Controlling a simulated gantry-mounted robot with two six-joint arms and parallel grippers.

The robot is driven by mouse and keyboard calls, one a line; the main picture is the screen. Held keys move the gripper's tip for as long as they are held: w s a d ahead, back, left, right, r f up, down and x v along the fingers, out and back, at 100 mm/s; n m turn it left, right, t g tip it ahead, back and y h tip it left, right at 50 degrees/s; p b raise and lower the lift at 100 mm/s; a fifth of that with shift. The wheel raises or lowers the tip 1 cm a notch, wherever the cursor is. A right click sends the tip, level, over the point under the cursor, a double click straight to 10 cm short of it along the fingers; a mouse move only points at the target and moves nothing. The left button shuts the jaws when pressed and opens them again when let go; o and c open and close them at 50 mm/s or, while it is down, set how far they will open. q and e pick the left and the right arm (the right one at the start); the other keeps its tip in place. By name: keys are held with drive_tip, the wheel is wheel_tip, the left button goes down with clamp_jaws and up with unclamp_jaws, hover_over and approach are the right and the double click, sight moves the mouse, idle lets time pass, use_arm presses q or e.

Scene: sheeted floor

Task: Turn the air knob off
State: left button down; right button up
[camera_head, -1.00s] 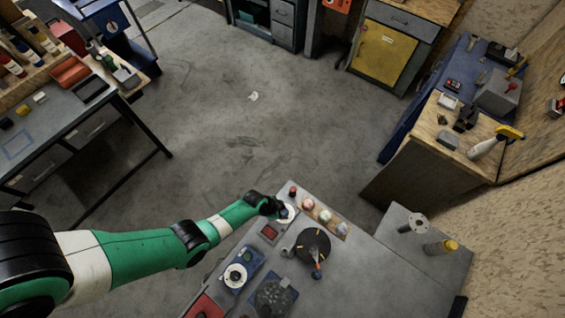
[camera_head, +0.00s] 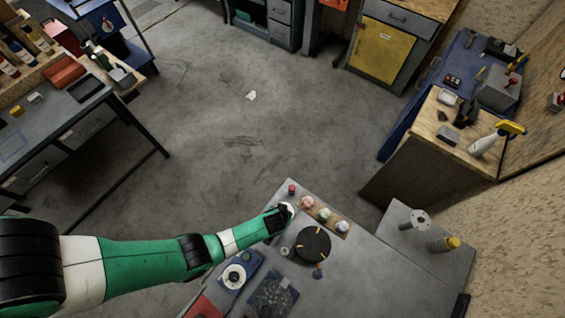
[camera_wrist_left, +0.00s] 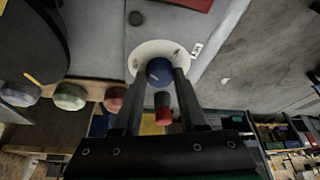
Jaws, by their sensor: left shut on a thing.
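A blue knob (camera_wrist_left: 160,72) stands on a round white plate (camera_wrist_left: 150,48) on the grey bench panel in the left wrist view. My left gripper (camera_wrist_left: 160,84) has its two dark fingers on either side of the knob and is shut on it. In the head view the gripper (camera_head: 284,212) is at the panel's far left corner, over the white plate (camera_head: 289,207), and hides most of the knob. No label is readable, so I cannot read the knob's setting. My right gripper is not in view.
A red button (camera_head: 292,188) stands close beside the gripper. Several pale domed buttons (camera_head: 308,202) line the wooden strip to its right. A black round dial (camera_head: 313,244) and a blue-based device (camera_head: 236,277) sit nearer. The floor beyond the panel is open.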

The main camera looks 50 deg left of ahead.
use_arm(q)
drive_tip(key=shift+d+n+g, duration=0.1)
drive_tip(key=shift+n+g, duration=0.2)
drive_tip(key=shift+n, duration=0.7)
drive_tip(key=shift+n+g+y, duration=0.3)
drive_tip(key=shift+n+y, duration=0.2)
drive_tip(key=shift+n, duration=0.4)
drive_tip(key=shift+w+n+g, duration=0.15)
drive_tip(key=shift+n+g, duration=0.35)
drive_tip(key=shift+n, duration=1)
drive_tip(key=shift+y, duration=0.3)
drive_tip(key=shift+c, duration=2.2)
unclamp_jaws()
drive_tip(key=shift+p, duration=0.3)
